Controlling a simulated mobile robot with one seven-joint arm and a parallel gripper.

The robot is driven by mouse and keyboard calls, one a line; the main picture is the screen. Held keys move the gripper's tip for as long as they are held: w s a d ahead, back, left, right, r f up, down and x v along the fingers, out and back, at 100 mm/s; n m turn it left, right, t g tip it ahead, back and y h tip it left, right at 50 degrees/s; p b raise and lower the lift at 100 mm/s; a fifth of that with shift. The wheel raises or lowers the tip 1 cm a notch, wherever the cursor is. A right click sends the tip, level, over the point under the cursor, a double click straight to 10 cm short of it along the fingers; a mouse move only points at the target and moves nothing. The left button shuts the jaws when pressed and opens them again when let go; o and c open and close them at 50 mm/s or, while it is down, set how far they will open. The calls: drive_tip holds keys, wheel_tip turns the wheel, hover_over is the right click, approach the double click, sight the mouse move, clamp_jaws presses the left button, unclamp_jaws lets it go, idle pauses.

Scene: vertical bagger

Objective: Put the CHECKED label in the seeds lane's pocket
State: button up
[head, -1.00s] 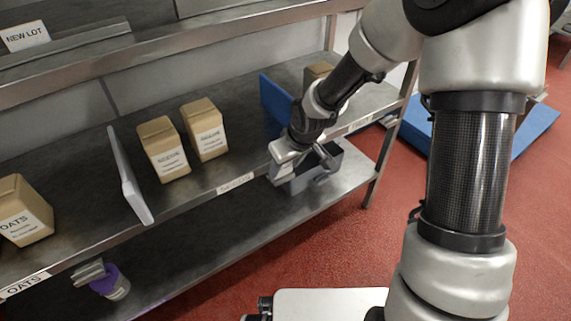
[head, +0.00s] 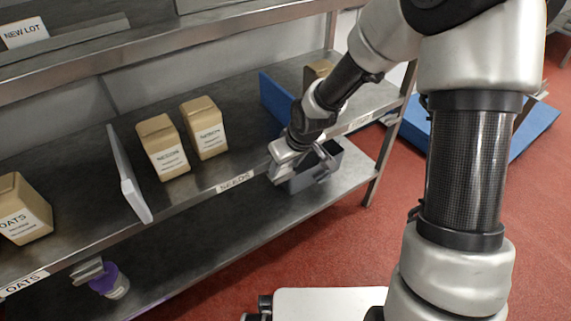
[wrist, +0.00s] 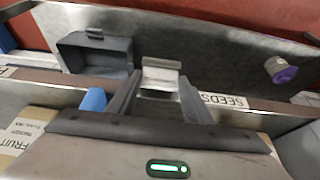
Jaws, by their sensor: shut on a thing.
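My gripper (wrist: 160,85) is at the front edge of the middle shelf, right of the seeds lane's name strip (head: 235,183); the strip reads SEEDS in the wrist view (wrist: 225,100). Its fingers are shut on a small pale piece (wrist: 157,94), which I take to be the CHECKED label; no writing on it is readable. A silvery pocket-like holder (wrist: 161,64) shows just beyond the fingertips, lined up with the piece. I cannot tell whether the label is inside it or only before it. In the head view my gripper (head: 300,165) hides this spot.
A grey bin (head: 328,158) stands on the lower shelf close to my gripper. Brown seed boxes (head: 162,147) stand behind the strip, between a white divider (head: 128,175) and a blue divider (head: 277,98). An OATS strip (head: 24,284) is farther left.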

drive_tip(key=shift+f+b, duration=0.35)
drive_tip(key=shift+f, duration=0.2)
idle(0.4)
drive_tip(key=o, duration=1.5)
drive_tip(key=p+v, duration=0.6)
drive_tip(key=v, duration=0.1)
drive_tip(key=p+v, duration=1)
drive_tip(key=v, duration=0.7)
drive_tip(key=shift+r, duration=0.25)
